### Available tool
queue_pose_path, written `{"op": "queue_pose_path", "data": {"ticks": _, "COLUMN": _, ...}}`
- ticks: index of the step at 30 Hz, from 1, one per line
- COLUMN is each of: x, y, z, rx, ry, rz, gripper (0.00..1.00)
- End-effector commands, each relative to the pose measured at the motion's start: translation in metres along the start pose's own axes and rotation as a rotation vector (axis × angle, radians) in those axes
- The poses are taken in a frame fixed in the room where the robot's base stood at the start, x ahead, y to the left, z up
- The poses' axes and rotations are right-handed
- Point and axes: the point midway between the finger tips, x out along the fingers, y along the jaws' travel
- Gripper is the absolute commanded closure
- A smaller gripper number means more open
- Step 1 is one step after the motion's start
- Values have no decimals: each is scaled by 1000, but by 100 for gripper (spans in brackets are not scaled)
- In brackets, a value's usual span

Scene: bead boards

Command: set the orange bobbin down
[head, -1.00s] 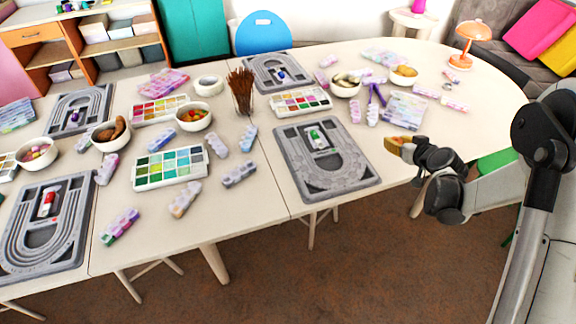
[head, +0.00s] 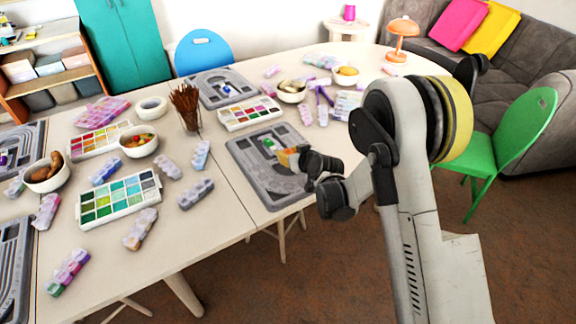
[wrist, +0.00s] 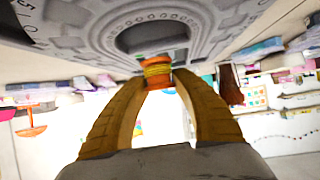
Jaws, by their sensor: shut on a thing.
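The orange bobbin (wrist: 157,72), with a yellowish wound middle, is between the two fingertips of my gripper (wrist: 158,80) in the wrist view. The fingers are closed on it. The bobbin is close to the grey bead board (wrist: 85,40), but I cannot tell whether it touches. In the head view my gripper (head: 287,158) is over the right part of the near grey bead board (head: 245,172). There the bobbin cannot be told apart from the orange-tan fingers. A green bobbin (head: 268,143) lies in the board's middle recess, just left of my gripper.
A jar of brown sticks (head: 189,107) stands left of the board. A second grey board (head: 205,93) lies behind, with a paint-like colour tray (head: 248,113) between. Pastel bead boxes (head: 196,193) lie to the left. A green chair (head: 515,135) stands at right.

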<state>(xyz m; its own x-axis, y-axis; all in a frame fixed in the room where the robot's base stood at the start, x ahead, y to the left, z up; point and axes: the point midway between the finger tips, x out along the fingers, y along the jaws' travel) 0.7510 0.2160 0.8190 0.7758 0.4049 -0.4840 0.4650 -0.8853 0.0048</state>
Motion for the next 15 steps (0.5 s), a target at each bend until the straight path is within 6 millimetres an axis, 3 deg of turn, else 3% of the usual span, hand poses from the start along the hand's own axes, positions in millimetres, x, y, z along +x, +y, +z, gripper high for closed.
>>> {"op": "queue_pose_path", "data": {"ticks": 9, "x": 20, "y": 0, "z": 36, "rx": 0, "ry": 0, "rz": 0, "gripper": 84}}
{"op": "queue_pose_path", "data": {"ticks": 15, "x": 19, "y": 0, "z": 34, "rx": 0, "ry": 0, "rz": 0, "gripper": 84}}
